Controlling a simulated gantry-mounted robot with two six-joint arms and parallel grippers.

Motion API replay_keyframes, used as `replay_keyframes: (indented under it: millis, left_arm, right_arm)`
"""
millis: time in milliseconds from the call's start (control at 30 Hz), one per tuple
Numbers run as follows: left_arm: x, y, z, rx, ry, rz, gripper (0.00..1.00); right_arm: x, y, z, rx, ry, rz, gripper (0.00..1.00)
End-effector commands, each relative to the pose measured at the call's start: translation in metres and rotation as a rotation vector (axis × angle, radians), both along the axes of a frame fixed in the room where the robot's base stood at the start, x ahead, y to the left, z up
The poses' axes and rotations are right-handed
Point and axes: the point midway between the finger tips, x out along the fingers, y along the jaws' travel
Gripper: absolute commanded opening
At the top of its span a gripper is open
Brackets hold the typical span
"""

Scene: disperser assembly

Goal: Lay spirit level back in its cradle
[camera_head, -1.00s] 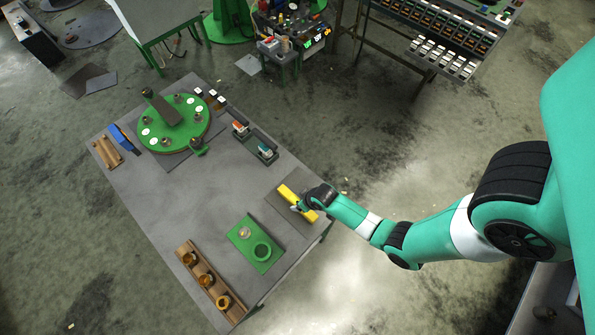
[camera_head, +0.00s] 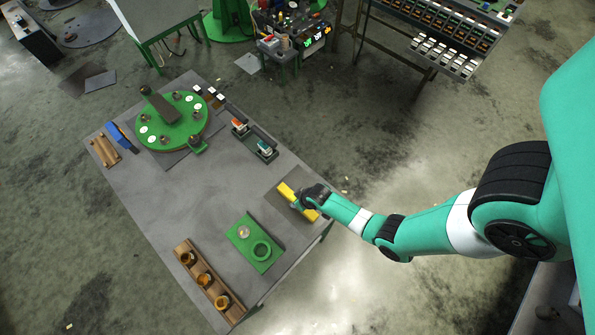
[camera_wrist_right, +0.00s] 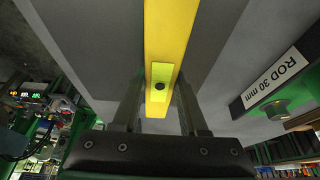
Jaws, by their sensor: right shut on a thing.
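The yellow spirit level (camera_head: 287,190) is at the right side of the table, over a dark grey mat (camera_head: 273,203). My right gripper (camera_head: 302,205) is shut on it near its middle and partly covers it. In the right wrist view the level (camera_wrist_right: 172,40) runs away between the two fingers of the gripper (camera_wrist_right: 157,112), with its greenish vial window near them. I cannot tell whether the level touches the mat. A brown wooden holder (camera_head: 104,150) at the table's far left corner is empty; I cannot tell whether it is the cradle. My left gripper is not in view.
A wooden rack (camera_head: 196,272) holds amber cups at the front. A dark tray (camera_head: 254,140), a round green turntable (camera_head: 160,125) and a blue block (camera_head: 121,135) stand further back. The table's middle is clear.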

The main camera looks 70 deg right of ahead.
Motion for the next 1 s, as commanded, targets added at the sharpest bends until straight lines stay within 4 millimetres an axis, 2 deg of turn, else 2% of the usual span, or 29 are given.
replay_keyframes:
  millis: [433,533,633,733,800,867,1000]
  left_arm:
    - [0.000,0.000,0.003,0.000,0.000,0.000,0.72]
    - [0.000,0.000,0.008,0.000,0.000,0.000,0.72]
    - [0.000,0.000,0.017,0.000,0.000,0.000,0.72]
    - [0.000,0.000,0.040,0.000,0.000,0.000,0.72]
    - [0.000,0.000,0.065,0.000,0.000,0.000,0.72]
    - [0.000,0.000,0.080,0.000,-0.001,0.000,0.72]
    - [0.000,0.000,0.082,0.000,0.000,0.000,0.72]
  right_arm:
    - [0.000,0.000,0.005,-0.001,-0.002,0.000,0.00]
    - [0.001,0.000,0.015,-0.001,-0.003,0.000,0.00]
    - [0.001,-0.001,0.035,-0.002,-0.004,0.000,0.00]
    - [-0.019,0.004,0.063,0.000,-0.001,-0.002,0.00]
    - [-0.035,0.007,0.088,0.002,0.000,-0.004,0.00]
    - [-0.049,0.010,0.104,0.001,0.001,-0.003,0.00]
    - [-0.089,0.018,0.112,0.002,0.001,-0.007,0.00]
